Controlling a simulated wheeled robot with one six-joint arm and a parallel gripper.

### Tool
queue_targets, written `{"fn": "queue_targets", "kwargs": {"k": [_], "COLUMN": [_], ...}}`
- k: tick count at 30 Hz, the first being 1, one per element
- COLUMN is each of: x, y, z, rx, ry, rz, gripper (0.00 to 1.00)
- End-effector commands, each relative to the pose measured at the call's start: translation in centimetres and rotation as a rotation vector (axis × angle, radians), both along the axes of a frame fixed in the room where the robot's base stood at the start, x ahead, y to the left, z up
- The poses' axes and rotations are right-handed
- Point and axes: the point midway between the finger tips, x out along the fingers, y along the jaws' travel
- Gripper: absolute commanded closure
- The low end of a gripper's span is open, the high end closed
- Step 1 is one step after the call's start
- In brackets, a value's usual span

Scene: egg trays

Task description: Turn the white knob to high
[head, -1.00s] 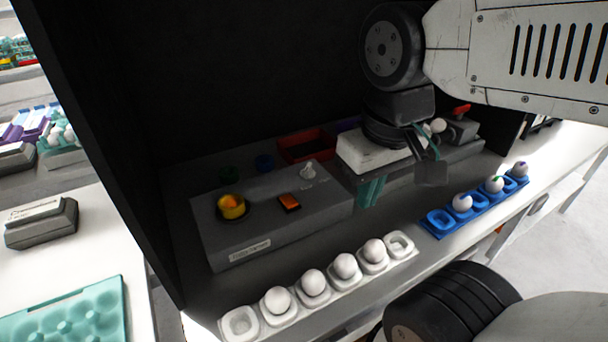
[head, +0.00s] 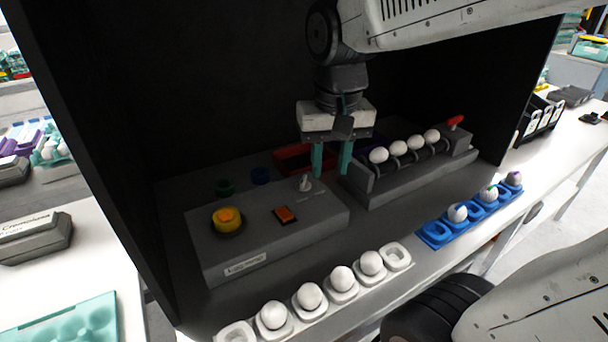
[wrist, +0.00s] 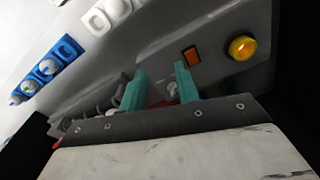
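The white knob (head: 305,183) stands on the top right of the grey control box (head: 235,262), beside an orange square switch (head: 285,215) and a yellow round button (head: 227,218). My gripper (head: 331,172) hangs just above and right of the knob in the head view, fingers pointing down. Its two teal fingers are apart, with nothing visible held between them. In the wrist view my gripper (wrist: 160,80) is open, and the knob (wrist: 173,90) shows partly near the finger at right. Whether a finger touches the knob cannot be told.
Several white eggs lie on a grey rack (head: 415,172) right of the box. A white egg tray (head: 398,257) and a blue egg tray (head: 435,233) lie along the front. Dark walls enclose the back and left. Red, green and blue bins sit behind the box.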

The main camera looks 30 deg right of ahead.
Motion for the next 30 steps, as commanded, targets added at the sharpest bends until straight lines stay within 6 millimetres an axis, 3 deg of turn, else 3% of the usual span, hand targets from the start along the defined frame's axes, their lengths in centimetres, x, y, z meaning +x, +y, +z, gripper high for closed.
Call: {"fn": "queue_targets", "kwargs": {"k": [1,6,12,18,23,30], "x": [2.1,8.6,14.4,16.8,17.1,17.0], "y": [-0.4,-1.9,-3.6,-4.4,-4.5,-4.5], "z": [-0.5,-2.4,-5.5,-7.1,-8.3,-12.1], "rx": [0.004,0.012,0.020,0.022,0.022,0.021], "ry": [0.014,0.039,0.060,0.067,0.068,0.070], "rz": [-0.050,-0.226,-0.394,-0.469,-0.481,-0.479], "gripper": [0.68,0.68,0.68,0.68,0.68,0.68]}}
